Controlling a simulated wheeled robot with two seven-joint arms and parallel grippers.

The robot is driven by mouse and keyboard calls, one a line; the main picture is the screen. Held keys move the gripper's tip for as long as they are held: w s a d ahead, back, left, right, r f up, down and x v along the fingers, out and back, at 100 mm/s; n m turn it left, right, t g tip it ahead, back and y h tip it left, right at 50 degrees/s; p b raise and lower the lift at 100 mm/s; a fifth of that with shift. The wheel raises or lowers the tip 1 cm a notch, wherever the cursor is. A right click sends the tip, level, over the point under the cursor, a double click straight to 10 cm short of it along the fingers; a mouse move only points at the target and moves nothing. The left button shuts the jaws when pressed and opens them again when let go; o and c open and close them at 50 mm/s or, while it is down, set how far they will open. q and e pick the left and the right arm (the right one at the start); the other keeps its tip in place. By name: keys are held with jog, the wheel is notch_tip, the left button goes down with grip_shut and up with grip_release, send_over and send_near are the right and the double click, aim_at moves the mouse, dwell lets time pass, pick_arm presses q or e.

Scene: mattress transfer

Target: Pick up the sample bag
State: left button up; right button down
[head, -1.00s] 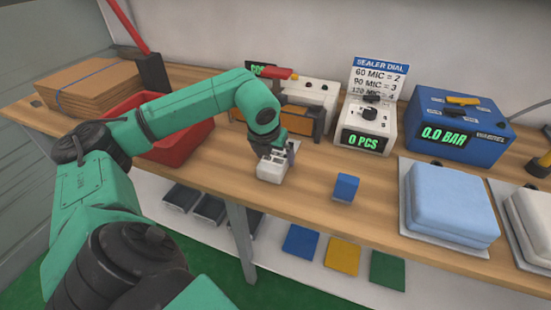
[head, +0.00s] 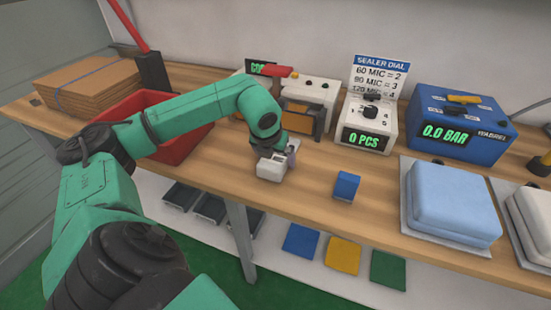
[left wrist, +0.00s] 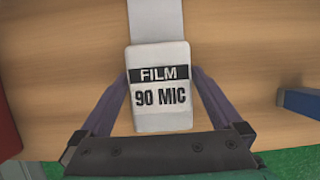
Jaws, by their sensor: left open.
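The sample bag appears to be the small white packet (head: 270,168) on the wooden bench, left of the blue block. In the left wrist view the white packet (left wrist: 160,112) reads "FILM 90 MIC", and a plain white strip (left wrist: 155,18) shows beyond it. My left gripper (head: 285,155) is down at the packet and partly hides it. In the left wrist view the fingers of my left gripper (left wrist: 160,85) are spread, one on each side of the packet. I cannot tell whether they touch it. My right gripper is not in view.
A small blue block (head: 346,186) stands right of the packet. A red bin (head: 182,150) is to the left. Behind are a white sealer dial box (head: 365,125) and a blue gauge box (head: 465,122). A light-blue pad (head: 450,205) lies at right. Bench between packet and block is clear.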

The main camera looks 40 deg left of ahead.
pick_arm(q)
jog(key=c, duration=1.2)
jog(key=shift+r, duration=0.15)
notch_tip(320, 180, up, 20)
jog(key=p, duration=0.4)
jog(key=shift+r, duration=0.15)
